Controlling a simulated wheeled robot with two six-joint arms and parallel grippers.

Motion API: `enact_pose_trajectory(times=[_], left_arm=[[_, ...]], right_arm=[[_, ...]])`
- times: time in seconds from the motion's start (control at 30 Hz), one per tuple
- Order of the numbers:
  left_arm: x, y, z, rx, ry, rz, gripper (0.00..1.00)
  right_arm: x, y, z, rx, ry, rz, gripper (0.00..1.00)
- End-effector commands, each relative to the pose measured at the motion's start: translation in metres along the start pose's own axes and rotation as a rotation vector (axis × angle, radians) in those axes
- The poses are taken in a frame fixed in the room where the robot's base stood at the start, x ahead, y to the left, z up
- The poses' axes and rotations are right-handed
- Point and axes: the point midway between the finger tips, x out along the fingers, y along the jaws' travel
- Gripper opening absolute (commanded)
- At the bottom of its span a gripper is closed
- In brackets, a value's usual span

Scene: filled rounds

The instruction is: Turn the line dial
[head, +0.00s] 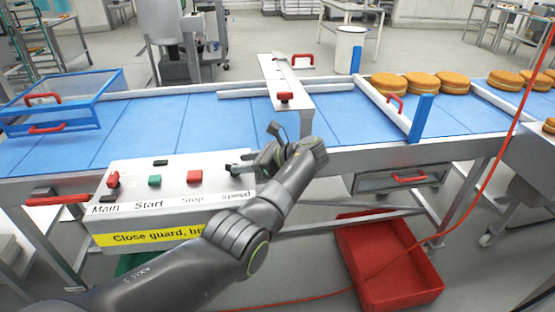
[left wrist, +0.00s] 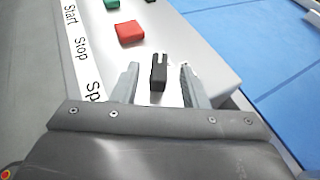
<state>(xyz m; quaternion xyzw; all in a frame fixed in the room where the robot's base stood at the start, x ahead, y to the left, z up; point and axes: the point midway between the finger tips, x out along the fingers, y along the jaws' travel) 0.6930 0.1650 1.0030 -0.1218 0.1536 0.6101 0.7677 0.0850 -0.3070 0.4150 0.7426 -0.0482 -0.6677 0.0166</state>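The line dial is a black knob (left wrist: 158,74) above the partly covered "Speed" label in the left wrist view. It stands on the white control panel (head: 130,180), which is labelled Main, Start, Stop and Speed in the head view. My left gripper (head: 240,168) is over the panel's right end and hides most of the dial there. In the left wrist view my left gripper (left wrist: 158,82) is open, with one grey finger on each side of the dial and a gap showing on both sides. My right gripper is in neither view.
A red Stop button (head: 194,176), green Start button (head: 154,181) and red Main switch (head: 113,180) sit left of the dial. Behind the panel runs a blue conveyor (head: 195,122) with a guard frame (head: 100,88) and filled rounds (head: 422,82). A red crate (head: 390,262) is below.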

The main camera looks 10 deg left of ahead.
Motion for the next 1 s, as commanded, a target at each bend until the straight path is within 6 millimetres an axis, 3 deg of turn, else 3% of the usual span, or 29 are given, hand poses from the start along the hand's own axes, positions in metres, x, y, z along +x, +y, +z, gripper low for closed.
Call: enact_pose_trajectory(times=[0.2, 0.4, 0.7, 1.0], left_arm=[[-0.057, -0.001, -0.003, 0.000, -0.001, -0.005, 0.40], [-0.099, 0.000, -0.003, 0.001, -0.002, -0.003, 0.40], [-0.123, 0.000, -0.001, 0.000, -0.001, 0.000, 0.40], [-0.127, 0.000, 0.000, 0.000, 0.000, 0.001, 0.40]], right_arm=[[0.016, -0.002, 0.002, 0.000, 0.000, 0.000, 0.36], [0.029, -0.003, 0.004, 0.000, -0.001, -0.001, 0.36], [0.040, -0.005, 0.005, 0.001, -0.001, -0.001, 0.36], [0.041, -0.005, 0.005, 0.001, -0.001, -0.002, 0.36]])
